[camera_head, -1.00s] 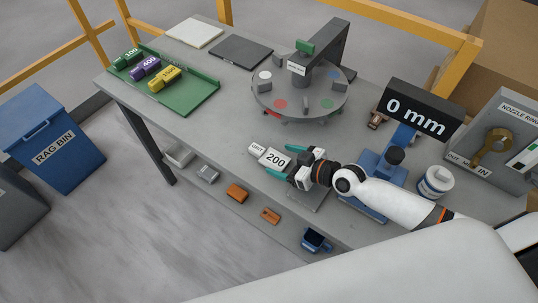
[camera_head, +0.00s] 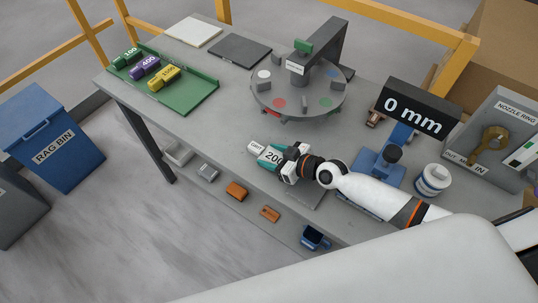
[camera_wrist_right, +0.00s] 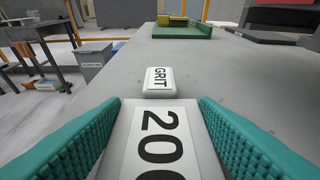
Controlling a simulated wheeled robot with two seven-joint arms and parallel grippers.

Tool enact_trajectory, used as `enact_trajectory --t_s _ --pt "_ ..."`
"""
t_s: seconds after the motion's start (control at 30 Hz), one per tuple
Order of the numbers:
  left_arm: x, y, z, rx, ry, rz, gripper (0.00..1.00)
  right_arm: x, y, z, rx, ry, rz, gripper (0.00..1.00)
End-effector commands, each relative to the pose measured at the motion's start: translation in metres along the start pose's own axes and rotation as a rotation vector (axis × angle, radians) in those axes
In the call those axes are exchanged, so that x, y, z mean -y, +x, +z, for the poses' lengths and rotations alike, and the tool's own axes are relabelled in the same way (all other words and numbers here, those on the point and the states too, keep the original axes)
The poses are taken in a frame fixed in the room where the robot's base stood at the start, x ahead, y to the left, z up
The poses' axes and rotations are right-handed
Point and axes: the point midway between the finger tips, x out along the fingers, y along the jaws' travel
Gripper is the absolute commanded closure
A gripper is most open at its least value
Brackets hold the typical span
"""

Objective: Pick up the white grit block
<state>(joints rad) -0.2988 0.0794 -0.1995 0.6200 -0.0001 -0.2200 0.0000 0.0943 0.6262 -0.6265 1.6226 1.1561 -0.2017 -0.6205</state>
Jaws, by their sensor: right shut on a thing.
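The white grit block (camera_head: 255,147) lies at the front edge of the grey bench, labelled GRIT at its far end and 200 on its wide part. My right gripper (camera_head: 274,157) is shut on its wide part, with teal fingers on both sides. In the right wrist view the block (camera_wrist_right: 158,79) points straight away from me, between the ribbed fingers of my right gripper (camera_wrist_right: 160,135). The near end of the block is cut off by the frame there. My left gripper is not in view.
A green tray (camera_head: 203,98) with green, purple and yellow blocks stands at the back left. A round turntable (camera_head: 285,95) stands behind the block. A 0 mm display (camera_head: 416,115) and a white-and-blue jar (camera_head: 433,181) are to the right. The bench left of the block is clear.

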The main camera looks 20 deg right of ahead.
Motion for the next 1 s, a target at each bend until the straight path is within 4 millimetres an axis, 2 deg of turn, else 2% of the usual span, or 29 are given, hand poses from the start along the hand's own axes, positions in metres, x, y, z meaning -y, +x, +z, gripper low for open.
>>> enact_trajectory --t_s 0.17,0.4,0.63,0.87,1.0 --pt "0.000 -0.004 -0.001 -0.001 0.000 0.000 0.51 0.000 -0.003 0.008 0.002 -0.001 0.001 0.73" --pt "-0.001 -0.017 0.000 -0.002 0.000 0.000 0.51 -0.001 -0.021 0.051 0.003 -0.001 0.000 0.73" --pt "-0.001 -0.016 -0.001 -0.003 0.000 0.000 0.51 0.000 -0.034 0.084 0.004 -0.002 0.000 0.73" --pt "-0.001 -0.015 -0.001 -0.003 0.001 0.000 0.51 -0.001 -0.039 0.093 0.000 0.000 0.000 0.73" --pt "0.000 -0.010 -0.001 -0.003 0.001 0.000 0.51 -0.014 -0.040 0.093 0.001 0.000 -0.001 0.73"
